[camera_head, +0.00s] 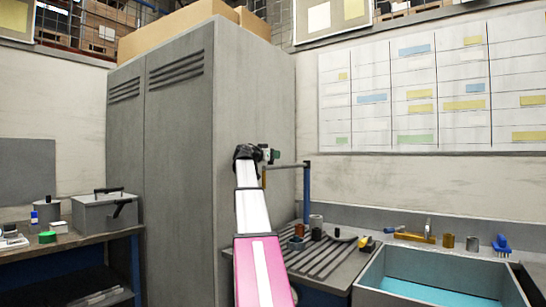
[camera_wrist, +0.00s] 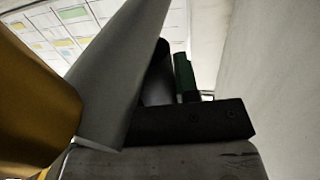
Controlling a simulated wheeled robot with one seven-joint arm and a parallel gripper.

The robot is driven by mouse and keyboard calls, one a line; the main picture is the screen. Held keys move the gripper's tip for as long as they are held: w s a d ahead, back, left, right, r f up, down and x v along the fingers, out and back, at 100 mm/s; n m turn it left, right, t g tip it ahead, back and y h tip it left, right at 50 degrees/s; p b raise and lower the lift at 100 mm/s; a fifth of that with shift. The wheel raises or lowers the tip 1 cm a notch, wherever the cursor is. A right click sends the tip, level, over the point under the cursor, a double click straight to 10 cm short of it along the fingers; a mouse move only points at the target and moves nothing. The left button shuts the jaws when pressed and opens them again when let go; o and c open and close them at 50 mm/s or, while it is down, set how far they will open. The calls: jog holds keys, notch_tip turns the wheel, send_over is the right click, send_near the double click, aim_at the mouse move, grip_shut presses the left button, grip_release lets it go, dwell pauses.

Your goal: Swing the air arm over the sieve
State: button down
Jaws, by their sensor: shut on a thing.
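The air arm (camera_head: 286,166) is a thin grey horizontal bar on top of an upright blue post (camera_head: 306,195) at the drainboard's back left. A short brass-coloured piece (camera_head: 264,178) hangs from its left end. My gripper (camera_head: 266,158) is at that left end, shut on the air arm, high above the drainboard. In the wrist view a large brass-coloured cylinder (camera_wrist: 28,100) fills the left side, close to the camera. The actual contact is hard to see. A small dark round cup (camera_head: 295,242) stands low near the post; I cannot tell whether it is the sieve.
A tall grey cabinet (camera_head: 180,150) stands close on the left. The ribbed drainboard (camera_head: 335,258) holds several small items. A sink (camera_head: 440,288) with blue water is at right. Brushes and small pots line the ledge behind it. A bench (camera_head: 65,240) is at far left.

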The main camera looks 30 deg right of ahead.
jog(key=s+d+n+t+y, duration=0.1)
jog(key=s+d+n+t, duration=0.1)
jog(key=s+d+t, duration=0.2)
jog(key=s+d, duration=0.3)
jog(key=s, duration=0.3)
jog(key=shift+s+n, duration=0.2)
jog(key=shift+n, duration=0.2)
jog(key=c, duration=0.8)
grip_release()
jog(key=shift+c, duration=0.2)
jog(key=shift+s+a, duration=0.1)
jog(key=v, duration=1)
jog(key=shift+s+a, duration=0.15)
jog(key=shift+a, duration=0.1)
